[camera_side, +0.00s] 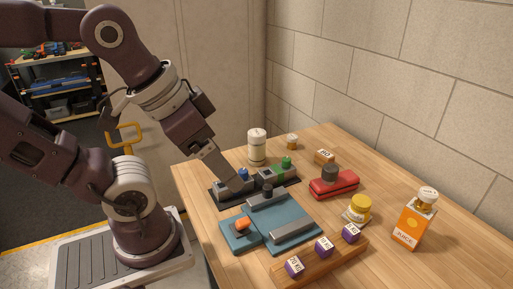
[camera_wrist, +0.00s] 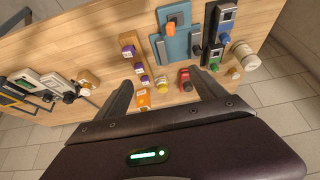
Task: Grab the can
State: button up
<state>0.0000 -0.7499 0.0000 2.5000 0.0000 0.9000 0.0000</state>
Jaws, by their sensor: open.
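No thing is clearly labelled as a can. A white upright cylinder (camera_side: 257,148) with a pale lid stands at the back left of the table; it lies at the right in the wrist view (camera_wrist: 244,55). A short yellow-lidded jar (camera_side: 359,209) stands near the juice carton; in the wrist view the jar (camera_wrist: 162,84) appears between my fingers, beyond their tips or near them. My gripper (camera_wrist: 163,90) is open with nothing between its fingers. In the side view my gripper (camera_side: 234,184) overlaps the dark tray; its height above it is hard to tell.
A teal fixture (camera_side: 288,228) with an orange knob, a dark tray (camera_side: 284,183) with blue and green parts, a red box (camera_side: 333,185), a wooden bar (camera_side: 336,258) with purple cubes and an orange juice carton (camera_side: 412,226) crowd the table. Bare wood lies at the right.

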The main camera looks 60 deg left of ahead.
jog(key=w+a+f+m+g+y, duration=0.3)
jog(key=w+a+m+g+y, duration=0.1)
jog(key=w+a, duration=0.35)
jog(key=m+g+y, duration=0.3)
jog(key=m+y, duration=0.4)
jog(key=m, duration=0.2)
send_near(257, 139)
jog(key=s, duration=0.5)
jog(key=w+a+f+m+y, duration=0.1)
jog(key=w+a+f+m, duration=0.1)
jog(key=w+a+f+m+t+y, duration=0.1)
jog(key=w+a+f+m+y, duration=0.1)
jog(key=w, duration=0.1)
jog(key=shift+w+a+f+m, duration=0.1)
jog(key=shift+a+f+m, duration=0.1)
jog(key=shift+m, duration=0.1)
jog(key=shift+y, duration=0.3)
jog(key=x, duration=0.3)
jog(key=f+x, duration=0.1)
jog(key=x, duration=0.3)
jog(key=shift+w+f, duration=0.15)
jog(key=shift+c, duration=0.4)
grip_shut()
